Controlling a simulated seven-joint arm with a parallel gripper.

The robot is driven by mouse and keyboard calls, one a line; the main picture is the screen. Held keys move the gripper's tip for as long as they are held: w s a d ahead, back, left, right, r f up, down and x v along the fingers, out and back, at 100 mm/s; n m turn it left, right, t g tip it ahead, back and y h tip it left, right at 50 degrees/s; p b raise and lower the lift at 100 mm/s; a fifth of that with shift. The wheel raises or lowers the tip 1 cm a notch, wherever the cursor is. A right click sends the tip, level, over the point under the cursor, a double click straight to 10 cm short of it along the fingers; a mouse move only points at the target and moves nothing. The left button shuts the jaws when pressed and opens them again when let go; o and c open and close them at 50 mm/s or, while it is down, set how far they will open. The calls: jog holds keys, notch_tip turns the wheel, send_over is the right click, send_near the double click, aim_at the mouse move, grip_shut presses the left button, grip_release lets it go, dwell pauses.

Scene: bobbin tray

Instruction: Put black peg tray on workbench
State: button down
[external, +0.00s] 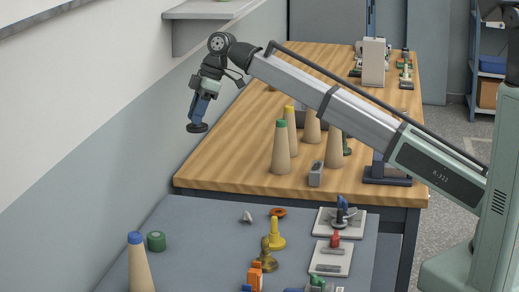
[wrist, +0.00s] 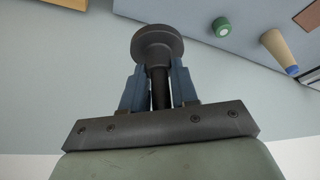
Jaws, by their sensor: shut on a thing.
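My gripper (external: 200,106) is shut on a black peg, a dark shaft with a wide round disc (external: 197,128) at its end. In the wrist view the two blue fingers (wrist: 159,88) close on the shaft from both sides, and the disc (wrist: 157,45) sticks out beyond their tips. In the external view the peg hangs disc-down in the air, in front of the wall and near the left edge of the wooden workbench (external: 225,178). I cannot tell which object is the tray; pale plates (external: 325,229) bearing small parts lie on the grey-blue table (external: 205,225).
Several tan cones (external: 281,155) and a grey block (external: 316,174) stand on the wooden workbench. A blue-topped cone (external: 139,268) and a green spool (external: 156,241) are at the grey-blue table's left. A wall shelf (external: 210,10) is above my gripper. The workbench's near left is clear.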

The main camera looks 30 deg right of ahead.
jog(key=w+d+m+t, duration=0.15)
jog(key=w+d, duration=0.25)
jog(key=d, duration=0.4)
jog(key=w+d+m, duration=0.3)
jog(key=w+d, duration=0.1)
jog(key=d, duration=0.5)
jog(key=w+d+m+t+h, duration=0.15)
jog(key=d+m, duration=0.45)
jog(key=d, duration=1.7)
jog(key=w+d+m+t+h, duration=0.1)
jog(key=d+m+h, duration=0.3)
jog(key=d, duration=2)
jog(key=shift+m+y, duration=0.55)
jog(key=shift+w+a+f, duration=0.1)
jog(key=shift+a+f, duration=0.05)
jog(key=shift+f, duration=3.35)
jog(key=shift+w+a+f, duration=0.1)
jog(key=shift+f, duration=3.4)
jog(key=shift+w+a+f, duration=0.1)
jog(key=shift+a+f, duration=0.05)
jog(key=shift+f, duration=3.35)
jog(key=shift+f, duration=0.1)
jog(key=c, duration=0.9)
grip_release()
jog(key=shift+o, duration=0.2)
jog(key=v, duration=1.2)
jog(key=shift+w+r, duration=0.2)
jog(key=shift+r, duration=0.05)
